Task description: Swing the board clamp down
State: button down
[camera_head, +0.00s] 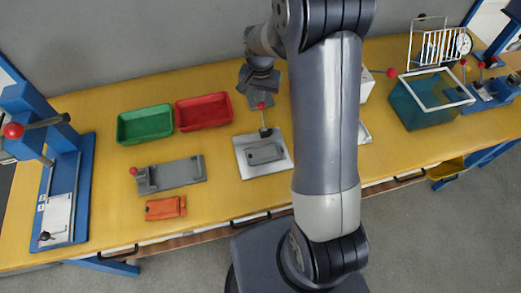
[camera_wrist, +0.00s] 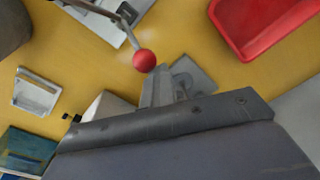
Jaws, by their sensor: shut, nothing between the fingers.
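The board clamp's lever (camera_head: 265,122) stands raised above a pale base plate (camera_head: 241,168), with a red ball knob (camera_head: 262,106) at its top. A grey board-like piece (camera_head: 265,153) lies on the plate. In the wrist view the red knob (camera_wrist: 144,60) is just beyond my fingertips, with the lever (camera_wrist: 128,33) running back to the plate (camera_wrist: 90,12) at the top. My gripper (camera_head: 254,99) is shut and empty, close beside the knob on its far side. I cannot tell whether it touches the knob (camera_wrist: 144,60); my fingertips (camera_wrist: 161,74) appear slightly apart from it.
Green (camera_head: 145,124) and red (camera_head: 203,111) trays stand left of the clamp. A grey fixture (camera_head: 172,174) with a red knob and an orange part (camera_head: 165,208) lie nearer the front. A blue press (camera_head: 62,190) is far left, a teal bin (camera_head: 428,100) right. My arm hides some table.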

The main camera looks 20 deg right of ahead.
jog(key=shift+s+a+f+g, duration=0.25)
jog(key=shift+s+f, duration=0.25)
jog(key=shift+s, duration=0.15)
jog(key=shift+s+a+f+g, duration=0.15)
jog(key=shift+s+f+g, duration=0.1)
jog(key=shift+s+f, duration=0.3)
jog(key=shift+r, duration=0.2)
jog(key=shift+d, duration=0.1)
jog(key=shift+w, duration=0.15)
jog(key=shift+w, duration=0.7)
notch_tip(320, 180, up, 7)
jog(key=p, duration=0.5)
send_over(260, 105)
jog(key=w, duration=0.2)
jog(key=shift+d+r, duration=0.1)
jog(key=shift+r, duration=0.05)
